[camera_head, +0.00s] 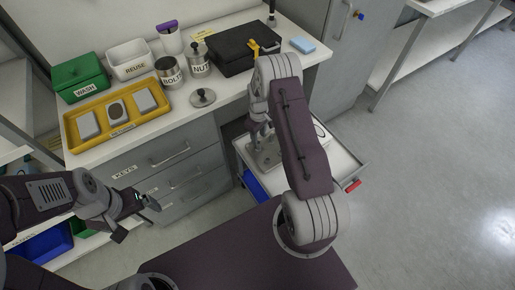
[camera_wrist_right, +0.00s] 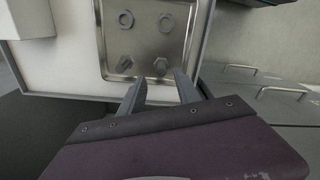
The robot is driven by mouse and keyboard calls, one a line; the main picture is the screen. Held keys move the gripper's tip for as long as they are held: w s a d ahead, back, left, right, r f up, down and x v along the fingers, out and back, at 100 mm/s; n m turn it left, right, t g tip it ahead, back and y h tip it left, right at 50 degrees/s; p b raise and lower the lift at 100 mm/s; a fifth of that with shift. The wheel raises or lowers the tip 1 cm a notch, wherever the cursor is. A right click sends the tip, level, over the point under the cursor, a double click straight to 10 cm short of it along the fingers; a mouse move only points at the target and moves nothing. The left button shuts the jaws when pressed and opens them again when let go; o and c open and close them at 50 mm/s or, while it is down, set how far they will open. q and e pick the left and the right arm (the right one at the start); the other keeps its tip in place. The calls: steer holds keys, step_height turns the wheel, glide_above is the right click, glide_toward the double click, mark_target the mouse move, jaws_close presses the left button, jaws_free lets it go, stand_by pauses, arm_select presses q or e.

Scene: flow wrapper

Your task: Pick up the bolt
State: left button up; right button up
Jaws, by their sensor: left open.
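In the right wrist view, a square metal tray (camera_wrist_right: 145,40) holds two grey bolts, a left one (camera_wrist_right: 125,63) and a right one (camera_wrist_right: 160,66), along its edge nearest my gripper. Two hex nuts, a left one (camera_wrist_right: 126,18) and a right one (camera_wrist_right: 165,22), lie farther in. My right gripper (camera_wrist_right: 158,85) is open, its fingers apart at the tray's near edge, with nothing seen between them. My left gripper (camera_head: 147,201) is open and empty, away from the tray.
On the counter are a BOLT canister (camera_head: 171,73), a NUT canister (camera_head: 199,62), a lid (camera_head: 203,97), a yellow tray (camera_head: 118,113), a green WASH bin (camera_head: 82,80) and a white REUSE bin (camera_head: 130,60). Floor to the right is clear.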

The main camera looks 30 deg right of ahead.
mark_target(258, 145)
step_height(258, 145, down, 6)
steer(key=shift+a+r+b, duration=0.1)
steer(key=shift+b, duration=0.5)
jaws_close()
